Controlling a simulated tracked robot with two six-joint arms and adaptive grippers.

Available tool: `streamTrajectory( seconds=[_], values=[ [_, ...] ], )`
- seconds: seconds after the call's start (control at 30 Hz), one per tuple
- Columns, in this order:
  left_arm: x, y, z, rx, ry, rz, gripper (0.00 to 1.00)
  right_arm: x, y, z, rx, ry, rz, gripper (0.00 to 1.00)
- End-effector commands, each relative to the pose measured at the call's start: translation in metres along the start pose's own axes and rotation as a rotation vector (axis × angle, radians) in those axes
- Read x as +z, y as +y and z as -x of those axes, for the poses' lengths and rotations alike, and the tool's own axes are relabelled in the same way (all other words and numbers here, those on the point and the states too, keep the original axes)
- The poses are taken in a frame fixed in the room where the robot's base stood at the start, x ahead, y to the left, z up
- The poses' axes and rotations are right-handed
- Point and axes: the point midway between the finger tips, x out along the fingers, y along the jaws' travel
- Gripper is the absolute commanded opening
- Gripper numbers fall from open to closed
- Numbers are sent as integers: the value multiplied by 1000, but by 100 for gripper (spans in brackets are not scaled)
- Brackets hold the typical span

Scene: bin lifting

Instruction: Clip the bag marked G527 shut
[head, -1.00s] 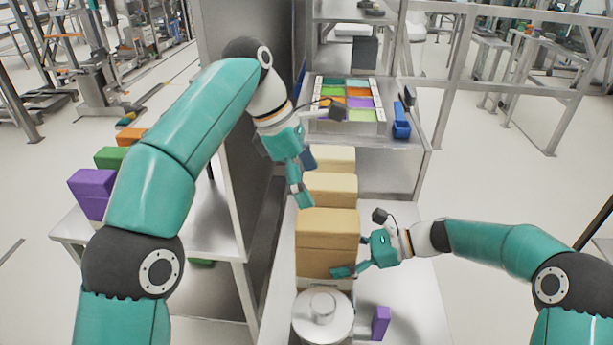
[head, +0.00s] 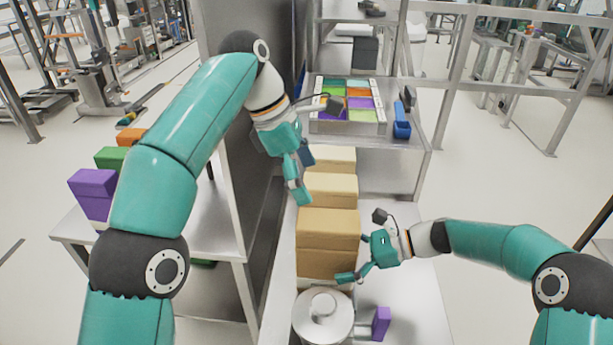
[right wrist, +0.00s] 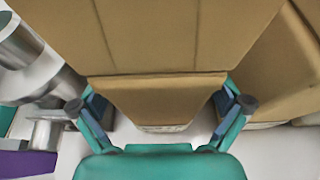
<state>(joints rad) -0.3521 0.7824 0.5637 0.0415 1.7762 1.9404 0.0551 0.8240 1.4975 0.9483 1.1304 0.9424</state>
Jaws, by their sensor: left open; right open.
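Three brown paper bags stand in a row on the white bench: the nearest bag (head: 327,228), a middle bag (head: 331,188) and a far bag (head: 333,157). No marking is readable, so I cannot tell which is G527. My left gripper (head: 303,175) is open beside the left of the middle and far bags. My right gripper (head: 353,262) is open at the right front of the nearest bag. In the right wrist view, the open right gripper (right wrist: 160,104) has its fingers either side of a bag's lower part (right wrist: 150,98); a pale label at its bottom edge is unreadable.
A round metal object (head: 323,312) and a purple block (head: 381,322) stand in front of the bags. A tray of coloured compartments (head: 347,127) and a blue holder (head: 401,130) are on the shelf behind. A tall grey panel (head: 240,130) borders the left.

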Motion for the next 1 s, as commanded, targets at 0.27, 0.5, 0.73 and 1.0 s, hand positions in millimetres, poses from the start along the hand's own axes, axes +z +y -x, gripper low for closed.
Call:
streamTrajectory(
  seconds=[0.27, 0.5, 0.73, 1.0],
  values=[
    [0, 0, 0, 0, 0, 0, 97, 0, -2, 23, -5, -1, 1, 100],
    [0, 0, 0, 0, 0, 0, 97, -1, -2, 70, -6, 0, 1, 100],
    [0, 0, 0, 0, 0, 0, 97, -1, -2, 108, -3, 0, 1, 100],
    [0, 0, 0, 0, 0, 0, 97, -2, -1, 120, 0, 1, -1, 100]
  ],
)
